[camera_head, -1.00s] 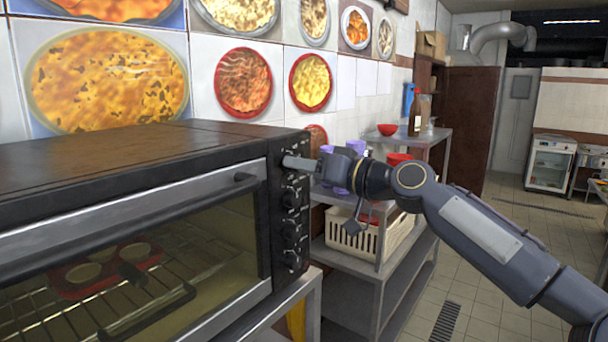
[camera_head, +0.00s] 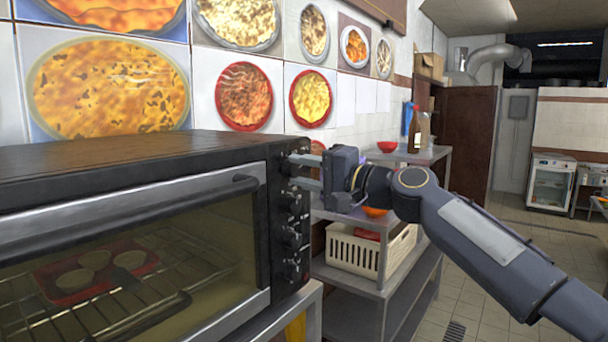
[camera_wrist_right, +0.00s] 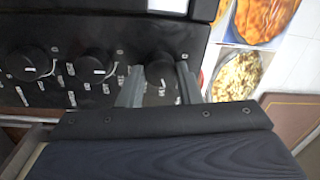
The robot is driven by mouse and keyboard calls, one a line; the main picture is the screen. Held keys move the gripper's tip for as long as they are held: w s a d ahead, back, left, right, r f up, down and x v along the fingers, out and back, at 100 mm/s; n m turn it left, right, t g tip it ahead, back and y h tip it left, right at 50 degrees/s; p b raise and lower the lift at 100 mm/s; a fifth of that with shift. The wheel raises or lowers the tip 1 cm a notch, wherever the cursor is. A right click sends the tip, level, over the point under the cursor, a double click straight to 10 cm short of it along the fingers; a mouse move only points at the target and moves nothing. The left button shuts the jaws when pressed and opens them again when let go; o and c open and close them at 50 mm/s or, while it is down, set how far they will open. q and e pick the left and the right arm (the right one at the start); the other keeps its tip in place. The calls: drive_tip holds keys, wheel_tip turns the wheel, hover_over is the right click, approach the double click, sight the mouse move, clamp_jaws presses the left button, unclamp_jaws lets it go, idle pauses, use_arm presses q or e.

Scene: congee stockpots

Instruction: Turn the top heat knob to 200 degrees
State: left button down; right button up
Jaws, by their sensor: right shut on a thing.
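The black oven (camera_head: 130,155) stands at the left in the head view, with a vertical column of dark knobs on its right-hand panel. The top heat knob (camera_wrist_right: 160,70) is the rightmost knob in the turned wrist view, nearest the wall pictures. My right gripper (camera_head: 304,171) is at the upper end of the panel, its two grey fingers one above the other. In the wrist view the right gripper (camera_wrist_right: 160,88) has one finger on each side of the top knob and is shut on it. The knob's dial setting is too small to read. My left gripper is out of view.
Below the top knob are other knobs, including a lower knob (camera_head: 291,238). A steel shelf (camera_head: 350,277) with a cream basket (camera_head: 358,252) stands right of the oven. Wall tiles with food pictures (camera_head: 243,96) are behind. The tiled floor (camera_head: 485,265) is clear at the right.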

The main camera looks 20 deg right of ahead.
drive_tip(key=m+p, duration=0.1)
drive_tip(key=m, duration=0.4)
drive_tip(key=shift+r, duration=0.15)
drive_tip(key=m+p, duration=0.1)
drive_tip(key=m, duration=0.1)
drive_tip(key=m+p, duration=0.1)
drive_tip(key=m, duration=0.2)
drive_tip(key=shift+m+t+h, duration=0.3)
drive_tip(key=shift+h, duration=0.1)
drive_tip(key=o, duration=1)
